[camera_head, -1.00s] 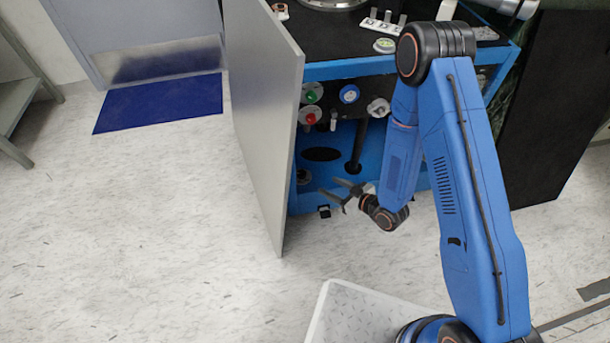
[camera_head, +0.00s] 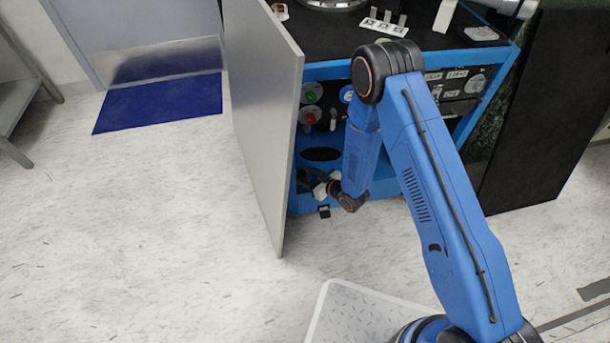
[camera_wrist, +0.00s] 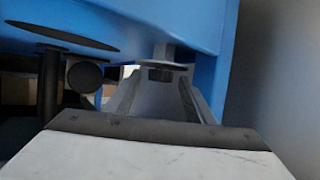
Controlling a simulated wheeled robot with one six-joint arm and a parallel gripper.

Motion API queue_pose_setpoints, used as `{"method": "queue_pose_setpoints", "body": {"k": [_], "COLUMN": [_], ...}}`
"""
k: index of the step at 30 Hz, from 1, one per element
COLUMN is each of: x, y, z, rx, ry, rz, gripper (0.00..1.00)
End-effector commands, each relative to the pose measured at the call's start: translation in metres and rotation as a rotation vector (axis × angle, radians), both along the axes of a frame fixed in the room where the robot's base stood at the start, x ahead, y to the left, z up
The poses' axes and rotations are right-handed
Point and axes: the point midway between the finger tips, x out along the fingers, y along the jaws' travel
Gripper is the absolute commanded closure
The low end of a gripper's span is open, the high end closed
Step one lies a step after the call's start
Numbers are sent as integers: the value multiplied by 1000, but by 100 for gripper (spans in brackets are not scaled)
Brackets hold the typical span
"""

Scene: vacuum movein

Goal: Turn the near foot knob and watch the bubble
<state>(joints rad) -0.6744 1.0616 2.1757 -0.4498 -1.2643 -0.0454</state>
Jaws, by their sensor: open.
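The blue-framed cabinet (camera_head: 410,66) stands open at its front. In the wrist view a small dark knob (camera_wrist: 165,73) on a short grey stem sits against the blue frame. My gripper (camera_wrist: 160,98) is open, with one finger on each side of the knob; I cannot tell whether they touch it. In the head view my gripper (camera_head: 310,181) is low inside the cabinet's left front corner, and the knob cannot be made out there. A small dark foot (camera_head: 324,211) shows below the front edge. The bubble level on the top is now almost wholly hidden behind my elbow.
The grey door (camera_head: 262,120) stands open close to the left of my gripper and shows in the wrist view (camera_wrist: 285,70). Red (camera_head: 310,118) and green (camera_head: 312,92) buttons sit above. A black disc (camera_wrist: 65,36) and dark rod (camera_wrist: 50,85) are beside the fingers. The floor (camera_head: 150,220) is clear.

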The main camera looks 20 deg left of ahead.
Motion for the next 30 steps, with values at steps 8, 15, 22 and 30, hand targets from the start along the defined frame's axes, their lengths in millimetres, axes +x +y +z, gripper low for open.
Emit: {"method": "queue_pose_setpoints", "body": {"k": [8,15,22,30], "x": [1,1,0,-3], "y": [3,3,4,6], "z": [-1,-1,-1,-1], "rx": [0,0,0,0], "ry": [0,0,2,2], "rz": [0,0,-18,-149], "gripper": [51,91,92,92]}}
